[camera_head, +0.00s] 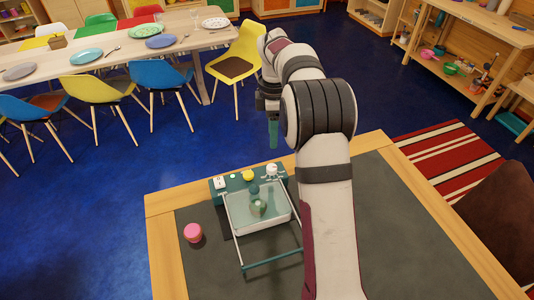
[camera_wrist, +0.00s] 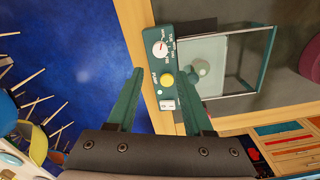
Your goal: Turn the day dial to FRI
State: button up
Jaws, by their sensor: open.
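The day dial is a white round knob (camera_wrist: 160,48) with a red mark, at one end of a teal control panel (camera_wrist: 164,66) in the wrist view. Small white lettering sits beside it, too small to read, so the day it points to cannot be told. In the head view the dial (camera_head: 271,170) is at the right end of the panel (camera_head: 236,184). My gripper (camera_head: 272,132) is above and beyond the panel, apart from it. In the wrist view its two teal fingers (camera_wrist: 158,88) are spread, with nothing between them.
A yellow button (camera_wrist: 167,79) and a white switch (camera_wrist: 167,105) share the panel. A clear-topped box (camera_head: 262,220) with a metal-and-teal frame adjoins it. A pink-topped jar (camera_head: 193,232) stands left on the wood-edged table (camera_head: 165,205). Blue floor lies beyond.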

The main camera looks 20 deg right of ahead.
aim_at(272, 167)
notch_tip(272, 167, down, 12)
jog(key=shift+f, duration=0.25)
grip_shut()
